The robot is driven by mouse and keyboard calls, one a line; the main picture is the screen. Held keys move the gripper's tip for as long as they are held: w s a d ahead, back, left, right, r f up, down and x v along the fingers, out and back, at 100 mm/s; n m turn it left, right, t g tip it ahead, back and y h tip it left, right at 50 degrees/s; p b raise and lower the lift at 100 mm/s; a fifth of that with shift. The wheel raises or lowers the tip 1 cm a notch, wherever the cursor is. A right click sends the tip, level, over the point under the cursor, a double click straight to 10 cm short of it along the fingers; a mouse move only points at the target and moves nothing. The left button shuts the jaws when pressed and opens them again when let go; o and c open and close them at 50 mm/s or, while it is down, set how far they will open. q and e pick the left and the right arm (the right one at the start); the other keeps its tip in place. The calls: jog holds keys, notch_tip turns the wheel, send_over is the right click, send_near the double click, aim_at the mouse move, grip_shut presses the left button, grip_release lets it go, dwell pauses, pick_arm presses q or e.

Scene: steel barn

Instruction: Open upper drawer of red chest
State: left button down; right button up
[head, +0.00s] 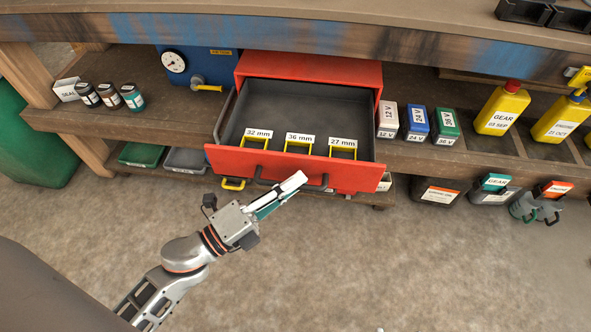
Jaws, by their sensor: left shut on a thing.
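The red chest (310,68) stands on the lower shelf of the workbench. Its upper drawer (228,158) is pulled well out, and its grey inside shows. In it are several yellow-edged places labelled 32 mm (257,133), 36 mm (299,139) and 27 mm (342,142). My left gripper (292,186) is at the drawer's front and shut on the dark handle (325,181). The fingers hide part of the handle. The drawer's front hides the lower part of the chest. My right gripper is not in view.
Small bottles (110,97) and a SEAL box (66,90) stand left of a blue gauge unit (210,66). Battery packs (417,124) and yellow GEAR jugs (502,107) stand right of the chest. Bins sit below. The floor (400,265) in front is clear.

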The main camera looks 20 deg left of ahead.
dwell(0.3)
pick_arm(q)
jog(key=c, duration=2.4)
grip_release()
jog(key=shift+a, duration=0.1)
jog(key=shift+s, duration=0.15)
jog(key=v, duration=1.2)
